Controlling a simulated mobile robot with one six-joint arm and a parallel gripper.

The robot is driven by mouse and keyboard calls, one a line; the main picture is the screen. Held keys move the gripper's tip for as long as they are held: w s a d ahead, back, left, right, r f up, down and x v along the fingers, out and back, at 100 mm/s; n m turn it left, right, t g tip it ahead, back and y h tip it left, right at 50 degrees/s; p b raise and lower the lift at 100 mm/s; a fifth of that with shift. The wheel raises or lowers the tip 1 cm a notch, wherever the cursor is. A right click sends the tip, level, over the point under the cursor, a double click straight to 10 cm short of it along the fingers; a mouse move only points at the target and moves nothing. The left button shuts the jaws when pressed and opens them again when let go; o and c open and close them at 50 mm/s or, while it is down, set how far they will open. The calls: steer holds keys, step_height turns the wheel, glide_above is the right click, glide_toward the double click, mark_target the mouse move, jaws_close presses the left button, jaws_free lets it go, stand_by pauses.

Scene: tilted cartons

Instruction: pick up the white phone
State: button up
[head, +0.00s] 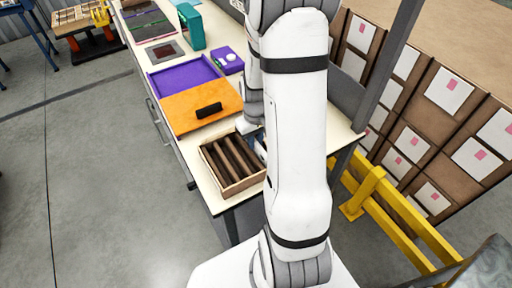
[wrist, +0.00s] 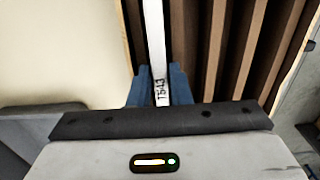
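A narrow white thing, which looks like the white phone seen edge-on (wrist: 154,40), runs up from between my fingertips in the wrist view. Dark lettering marks its near end. My gripper (wrist: 160,88) has blue fingers, one on each side of it, with no clear gap, so it looks shut on the phone. The phone stands beside the brown dividers of a slotted wooden box (wrist: 133,25). In the head view the box (head: 231,188) sits at the table's near end. My arm hides the phone there, and my fingertips are hidden too.
An orange panel (head: 190,112) with a black object (head: 209,110) lies behind the box. Beyond are a purple tray (head: 183,75) and a teal holder (head: 191,27). A yellow rail (head: 400,225) and cartons (head: 440,95) stand to the right.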

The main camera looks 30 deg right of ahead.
jaws_close()
